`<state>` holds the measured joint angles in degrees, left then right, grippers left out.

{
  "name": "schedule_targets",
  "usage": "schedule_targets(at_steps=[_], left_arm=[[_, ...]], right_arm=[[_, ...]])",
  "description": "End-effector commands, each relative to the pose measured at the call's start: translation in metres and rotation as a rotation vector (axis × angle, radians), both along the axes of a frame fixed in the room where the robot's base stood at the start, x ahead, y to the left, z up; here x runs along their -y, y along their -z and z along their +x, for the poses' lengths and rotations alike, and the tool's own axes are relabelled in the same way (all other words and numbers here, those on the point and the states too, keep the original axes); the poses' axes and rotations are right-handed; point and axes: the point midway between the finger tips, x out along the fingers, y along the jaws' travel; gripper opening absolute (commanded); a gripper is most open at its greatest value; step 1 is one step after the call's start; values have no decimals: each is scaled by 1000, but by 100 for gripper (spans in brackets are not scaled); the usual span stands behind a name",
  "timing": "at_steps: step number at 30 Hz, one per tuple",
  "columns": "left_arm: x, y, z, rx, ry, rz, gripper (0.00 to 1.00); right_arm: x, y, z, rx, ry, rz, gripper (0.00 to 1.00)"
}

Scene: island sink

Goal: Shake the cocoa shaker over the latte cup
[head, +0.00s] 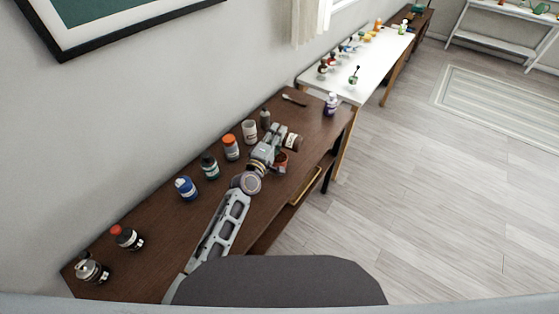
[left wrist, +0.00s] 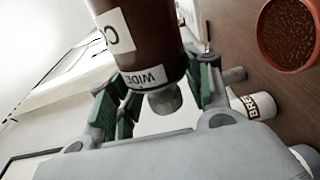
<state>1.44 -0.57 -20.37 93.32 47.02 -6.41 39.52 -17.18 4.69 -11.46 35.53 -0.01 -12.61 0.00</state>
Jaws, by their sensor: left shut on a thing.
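The cocoa shaker, a dark brown cylinder with white labels (head: 293,142), is held by my left gripper (head: 277,146), which is shut on it. In the left wrist view the shaker (left wrist: 150,35) sits between the green-padded fingers (left wrist: 160,85), with a grey knob at its near end. It looks tipped onto its side above the table. The latte cup (head: 281,162), orange-red, stands just below and beside the gripper, partly hidden by it. In the left wrist view the cup (left wrist: 262,45) shows an orange rim and a brown speckled surface inside. My right gripper is out of view.
On the dark wooden table (head: 262,208) a white canister (head: 249,131), an orange-lidded jar (head: 231,147), a dark jar (head: 209,167) and a blue jar (head: 186,188) stand along the wall side. A purple bottle (head: 331,104) stands at the far end.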

Motion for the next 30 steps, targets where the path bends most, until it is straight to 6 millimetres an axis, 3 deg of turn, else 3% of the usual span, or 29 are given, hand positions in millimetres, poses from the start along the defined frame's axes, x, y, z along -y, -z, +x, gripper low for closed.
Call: schedule_targets(at_steps=[12,30], left_arm=[[0,-24,0,104,0,218,23],[0,-27,0,140,0,295,23]], right_arm=[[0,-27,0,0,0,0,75],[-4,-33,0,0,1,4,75]])
